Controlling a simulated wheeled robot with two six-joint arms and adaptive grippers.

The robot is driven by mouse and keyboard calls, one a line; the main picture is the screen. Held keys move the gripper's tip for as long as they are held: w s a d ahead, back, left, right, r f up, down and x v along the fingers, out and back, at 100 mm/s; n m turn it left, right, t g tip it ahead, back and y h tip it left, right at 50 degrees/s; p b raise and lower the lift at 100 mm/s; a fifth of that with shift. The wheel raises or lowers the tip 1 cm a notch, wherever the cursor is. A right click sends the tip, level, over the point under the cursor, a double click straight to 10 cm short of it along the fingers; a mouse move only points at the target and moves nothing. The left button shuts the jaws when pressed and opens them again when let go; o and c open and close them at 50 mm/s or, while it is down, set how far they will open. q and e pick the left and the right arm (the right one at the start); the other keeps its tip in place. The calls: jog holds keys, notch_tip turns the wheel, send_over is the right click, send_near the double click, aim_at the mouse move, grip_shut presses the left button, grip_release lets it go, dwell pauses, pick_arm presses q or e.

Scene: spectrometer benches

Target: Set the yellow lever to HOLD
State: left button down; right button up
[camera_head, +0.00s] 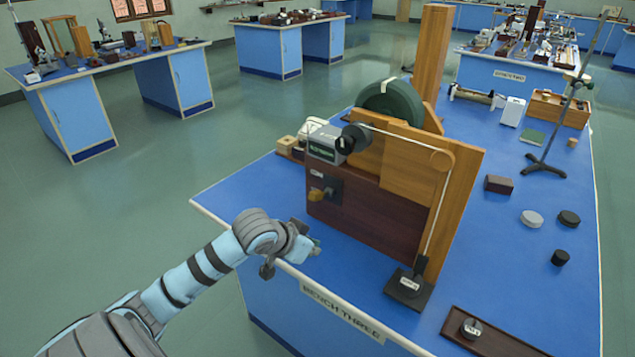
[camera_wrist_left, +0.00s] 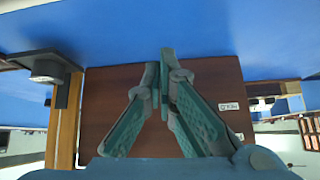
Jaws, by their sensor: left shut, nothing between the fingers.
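The yellow lever (camera_head: 317,194) sits on a small dark plate (camera_head: 334,186) at the left of the dark brown panel (camera_head: 375,215). A small white label (camera_head: 316,174) is above it, too small to read. My left gripper (camera_head: 316,246) is shut and empty, below the lever and apart from it, near the front edge of the bench. In the left wrist view the closed fingers (camera_wrist_left: 161,70) are in front of the brown panel (camera_wrist_left: 105,95). A white label (camera_wrist_left: 229,106) shows upside down there; the lever is not visible in that view. My right gripper is not in view.
The panel belongs to a wooden apparatus with a green wheel (camera_head: 388,103) and a cord down to a black block (camera_head: 408,287). A dark tray (camera_head: 490,342) lies at the front right. A stand (camera_head: 546,150) and small discs occupy the right side of the blue bench (camera_head: 500,240).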

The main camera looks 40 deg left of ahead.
pick_arm(q)
jog(key=w+a+r+t, duration=0.1)
jog(key=a+r, duration=0.2)
jog(key=r, duration=0.7)
jog(key=w+a+r+n+t, duration=0.1)
jog(key=w+a+r, duration=0.1)
jog(key=r, duration=0.8)
jog(key=shift+w+a+r, duration=0.25)
jog(key=shift+w+a, duration=0.05)
jog(key=shift+a, duration=0.3)
jog(key=shift+w+f, duration=0.1)
send_over(317, 193)
jog(key=w, duration=0.1)
jog(key=f+p, duration=0.1)
jog(key=f, duration=0.5)
jog(key=shift+w, duration=0.2)
jog(key=f, duration=0.1)
jog(key=s+f, duration=0.1)
jog(key=f, duration=0.1)
jog(key=shift+f+b, duration=0.25)
jog(key=shift+b, duration=0.15)
jog(key=shift+s+f, duration=0.15)
jog(key=shift+s, duration=0.1)
